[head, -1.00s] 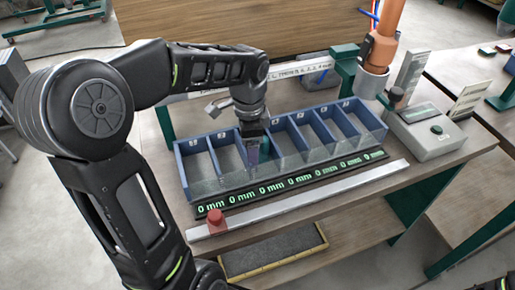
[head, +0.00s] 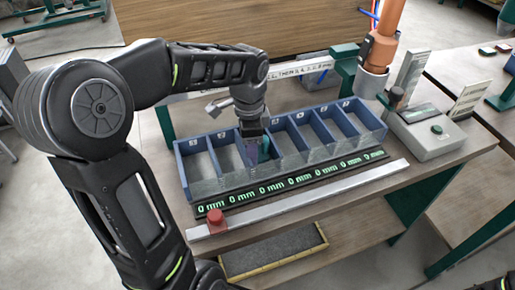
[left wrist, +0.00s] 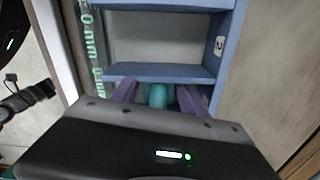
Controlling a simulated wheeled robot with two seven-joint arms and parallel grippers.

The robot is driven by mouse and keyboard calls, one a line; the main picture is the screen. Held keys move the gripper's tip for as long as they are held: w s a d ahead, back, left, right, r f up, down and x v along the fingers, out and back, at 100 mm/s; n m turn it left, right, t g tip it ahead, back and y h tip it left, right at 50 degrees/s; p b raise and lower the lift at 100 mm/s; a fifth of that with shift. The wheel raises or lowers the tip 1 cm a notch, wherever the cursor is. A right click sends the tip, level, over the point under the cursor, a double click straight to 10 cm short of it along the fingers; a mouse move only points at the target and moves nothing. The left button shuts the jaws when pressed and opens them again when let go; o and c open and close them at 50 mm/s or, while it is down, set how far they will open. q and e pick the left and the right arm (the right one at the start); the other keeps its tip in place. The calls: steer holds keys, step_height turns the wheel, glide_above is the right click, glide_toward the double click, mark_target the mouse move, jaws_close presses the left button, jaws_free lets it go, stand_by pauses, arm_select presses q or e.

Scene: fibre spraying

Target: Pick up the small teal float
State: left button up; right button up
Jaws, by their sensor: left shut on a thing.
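The small teal float (left wrist: 158,96) stands between the two purple fingers of my left gripper (left wrist: 157,98) in the left wrist view. In the head view, a bit of the float (head: 265,147) shows just right of the fingers. My left gripper (head: 252,152) points down into the third compartment from the left of the blue divided bin (head: 184,178) and is shut on the float. The float's lower part is hidden. My right gripper is not in view.
The compartments have low dividing walls close to the fingers. A strip of green "0 mm" displays (head: 270,189) and a metal rail (head: 310,195) with a red knob (head: 216,218) run along the front. A grey box with a green button (head: 436,129) stands at the right.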

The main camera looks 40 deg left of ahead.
arm_select(q)
steer(key=c, duration=0.4)
steer(key=shift+r, duration=0.1)
step_height(320, 180, up, 10)
steer(key=shift+f, duration=0.1)
steer(key=shift+c, duration=0.2)
stand_by(0.6)
